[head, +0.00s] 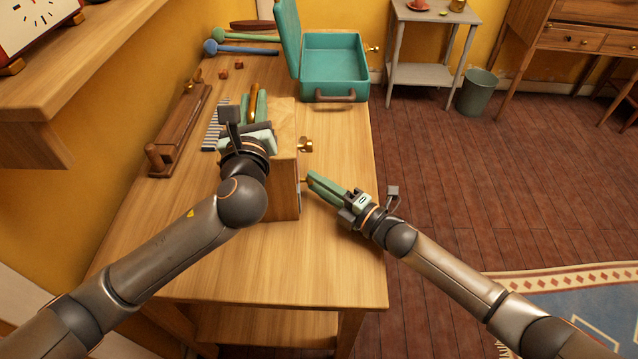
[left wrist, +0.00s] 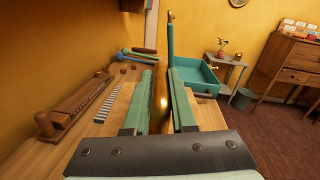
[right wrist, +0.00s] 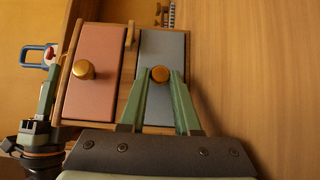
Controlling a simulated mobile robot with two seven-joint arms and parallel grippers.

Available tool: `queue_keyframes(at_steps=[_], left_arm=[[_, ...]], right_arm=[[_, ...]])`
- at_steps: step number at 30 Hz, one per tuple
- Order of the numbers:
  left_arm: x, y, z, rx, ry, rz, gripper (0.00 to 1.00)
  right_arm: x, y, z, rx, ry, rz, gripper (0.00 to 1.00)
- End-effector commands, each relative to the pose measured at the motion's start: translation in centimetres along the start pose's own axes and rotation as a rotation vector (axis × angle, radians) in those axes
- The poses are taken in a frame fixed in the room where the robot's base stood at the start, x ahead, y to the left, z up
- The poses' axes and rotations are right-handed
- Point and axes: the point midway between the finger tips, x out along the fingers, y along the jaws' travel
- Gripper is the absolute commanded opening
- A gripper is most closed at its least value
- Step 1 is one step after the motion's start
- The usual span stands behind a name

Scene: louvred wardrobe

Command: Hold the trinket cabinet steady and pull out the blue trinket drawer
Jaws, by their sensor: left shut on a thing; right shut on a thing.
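The wooden trinket cabinet (head: 284,190) stands on the table, its drawer side facing right in the head view. My left gripper (head: 254,104) is shut on the brass handle (left wrist: 161,95) on top of the cabinet. The blue trinket drawer (right wrist: 162,105) shows in the right wrist view beside a pink drawer (right wrist: 95,105). My right gripper (right wrist: 160,78) is shut on the blue drawer's round brass knob (right wrist: 160,73); it also shows in the head view (head: 311,178). The blue front looks close to the cabinet face, with no clear gap. My left arm hides part of the cabinet in the head view.
An open teal case (head: 335,75) stands at the table's far end. A long wooden rack (head: 180,130), a striped strip (head: 214,125), mallets (head: 240,49) and small red cubes (head: 231,69) lie to the left and behind. The table (head: 210,265) is clear at the front.

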Motion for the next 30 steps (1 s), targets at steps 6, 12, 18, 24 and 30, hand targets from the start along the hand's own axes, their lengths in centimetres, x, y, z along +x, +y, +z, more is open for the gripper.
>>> queue_keyframes(at_steps=[6,12,18,24,30], left_arm=[[0.0,0.1,-0.1,-0.001,0.002,0.002,0.00],[0.0,0.1,-0.1,-0.001,0.002,0.002,0.00],[0.0,0.1,-0.1,-0.001,0.002,0.002,0.00],[0.0,0.1,-0.1,-0.001,0.002,0.002,0.00],[0.0,0.1,-0.1,-0.001,0.003,0.002,0.00]], right_arm=[[0.0,0.0,0.0,0.000,0.001,0.000,0.00],[-0.7,-0.1,0.8,-0.001,-0.001,0.000,0.00],[-3.8,-0.1,3.8,-0.003,-0.001,-0.002,0.00],[-5.3,0.0,5.2,0.000,0.001,0.000,0.00],[-5.3,0.0,5.3,0.001,0.002,0.000,0.00]])
